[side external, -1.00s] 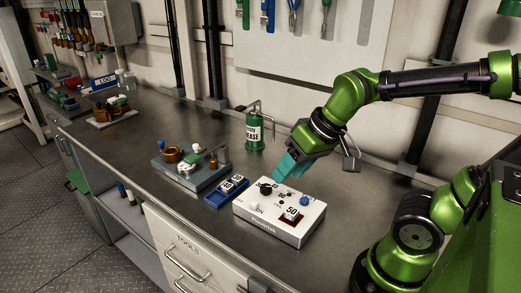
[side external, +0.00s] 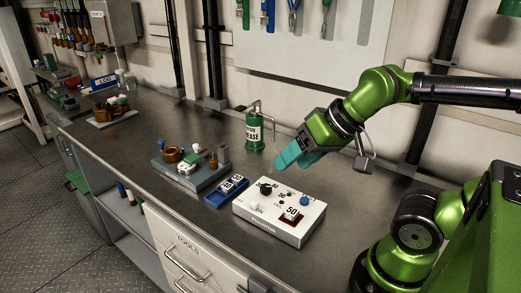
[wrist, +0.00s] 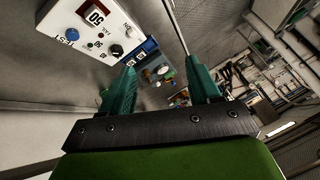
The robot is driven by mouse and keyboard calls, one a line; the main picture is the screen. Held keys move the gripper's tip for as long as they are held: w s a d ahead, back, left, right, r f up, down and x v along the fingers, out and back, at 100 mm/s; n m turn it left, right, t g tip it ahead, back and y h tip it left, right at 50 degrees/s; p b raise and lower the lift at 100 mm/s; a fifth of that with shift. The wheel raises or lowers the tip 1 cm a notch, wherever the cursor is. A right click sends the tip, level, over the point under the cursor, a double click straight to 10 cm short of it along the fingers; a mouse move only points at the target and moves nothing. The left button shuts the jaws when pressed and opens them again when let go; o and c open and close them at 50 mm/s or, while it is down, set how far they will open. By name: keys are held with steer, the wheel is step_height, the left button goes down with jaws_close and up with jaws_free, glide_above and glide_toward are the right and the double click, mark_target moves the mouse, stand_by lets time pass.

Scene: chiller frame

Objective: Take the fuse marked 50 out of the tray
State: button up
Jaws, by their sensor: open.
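The blue tray (side external: 226,192) lies on the bench to the left of the white box. It holds small white fuses (side external: 226,186) whose marks are too small to read surely. A white fuse marked 50 (side external: 292,213) sits in a dark red slot in the white box (side external: 275,228); this fuse also shows in the wrist view (wrist: 95,15). My gripper (side external: 290,163) is open and empty, above and behind the tray and box. In the wrist view, the blue tray (wrist: 148,46) shows partly between the spread teal fingers (wrist: 160,70).
A green grease can (side external: 254,135) stands behind the tray. A grey fixture with several parts (side external: 190,175) stands left of the tray. The white box has a black knob (side external: 265,188) and a blue button (side external: 304,201).

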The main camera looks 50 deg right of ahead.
step_height(320, 180, down, 2)
steer(key=w+d+g, duration=0.2)
steer(key=w+g, duration=0.1)
steer(key=n+g+h, duration=0.2)
steer(key=n+g, duration=0.2)
glide_above(292, 211)
steer(key=f, duration=1.2)
steer(key=shift+s+d, duration=0.1)
steer(key=shift+s, duration=0.15)
steer(key=shift+w+f, duration=0.15)
steer(key=shift+f, duration=1.25)
steer(key=shift+w+f, duration=0.15)
steer(key=shift+f, duration=1.2)
steer(key=shift+c, duration=0.3)
